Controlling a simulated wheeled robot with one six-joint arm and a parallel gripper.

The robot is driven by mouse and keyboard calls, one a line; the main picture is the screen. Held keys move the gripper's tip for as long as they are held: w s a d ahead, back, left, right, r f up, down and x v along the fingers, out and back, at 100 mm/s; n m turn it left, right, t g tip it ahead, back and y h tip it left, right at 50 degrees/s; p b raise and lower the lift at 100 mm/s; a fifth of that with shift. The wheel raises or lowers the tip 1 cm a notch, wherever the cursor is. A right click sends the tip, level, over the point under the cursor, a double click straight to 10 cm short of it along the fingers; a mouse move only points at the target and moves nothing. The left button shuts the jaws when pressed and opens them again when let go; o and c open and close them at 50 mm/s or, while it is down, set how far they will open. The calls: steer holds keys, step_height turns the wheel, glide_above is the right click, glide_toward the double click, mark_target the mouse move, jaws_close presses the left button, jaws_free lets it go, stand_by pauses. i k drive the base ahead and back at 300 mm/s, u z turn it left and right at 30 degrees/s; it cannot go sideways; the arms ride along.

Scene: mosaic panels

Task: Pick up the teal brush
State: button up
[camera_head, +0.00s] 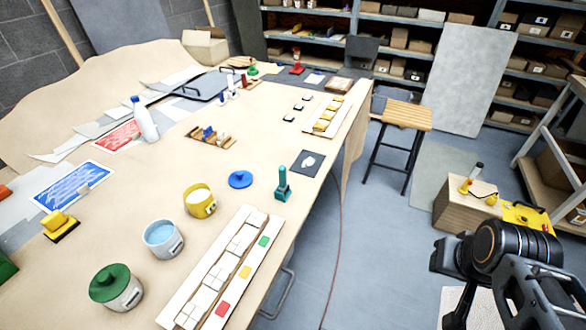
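The teal brush (282,184) stands upright on the table near its right edge. It has a slim upper handle and a wider, blocky lower part. It stands apart from the things around it. Black and grey links of my arm show at the lower right, beyond the table edge and well away from the brush. My gripper's fingers do not show.
A blue lid (240,179) lies left of the brush, and a dark square with a white patch (308,163) lies behind it. A yellow pot (200,201), a blue-filled pot (163,239) and a long tile tray (276,228) are nearer. A stool (403,115) stands beyond the table.

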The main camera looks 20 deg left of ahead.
mark_target(282, 170)
steer(key=i, duration=1.2)
steer(key=u, duration=2.7)
